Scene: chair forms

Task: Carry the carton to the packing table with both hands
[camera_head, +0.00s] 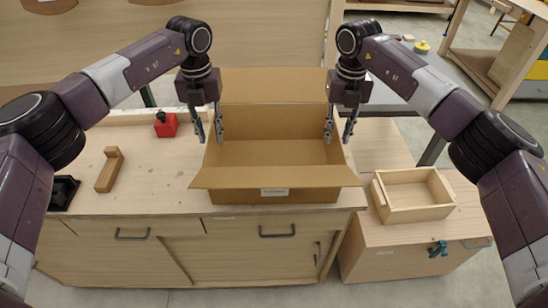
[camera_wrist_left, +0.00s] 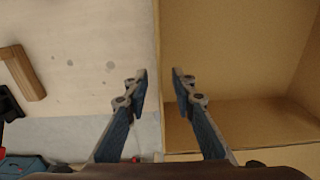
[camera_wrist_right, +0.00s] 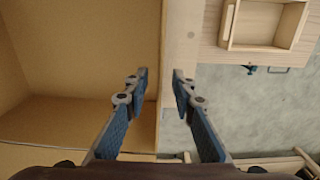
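The carton (camera_head: 275,196) is an open, empty brown cardboard box on the wooden workbench (camera_head: 150,185), with its front and back flaps spread. My left gripper (camera_head: 209,133) points down at its left wall, one finger on each side. In the left wrist view the wall edge (camera_wrist_left: 159,60) runs between the parted fingertips, with gaps. My right gripper (camera_head: 338,133) is placed likewise at the right wall; the right wrist view shows that edge (camera_wrist_right: 161,60) between open fingertips. Which surface is the packing table, I cannot tell.
A red object (camera_head: 166,125), a wooden block (camera_head: 109,170) and a black tray (camera_head: 63,192) lie left of the carton. A shallow wooden box (camera_head: 415,193) sits on a lower cabinet at right, with a teal clamp (camera_head: 438,249) on its front. A grey-topped surface (camera_head: 385,97) lies behind.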

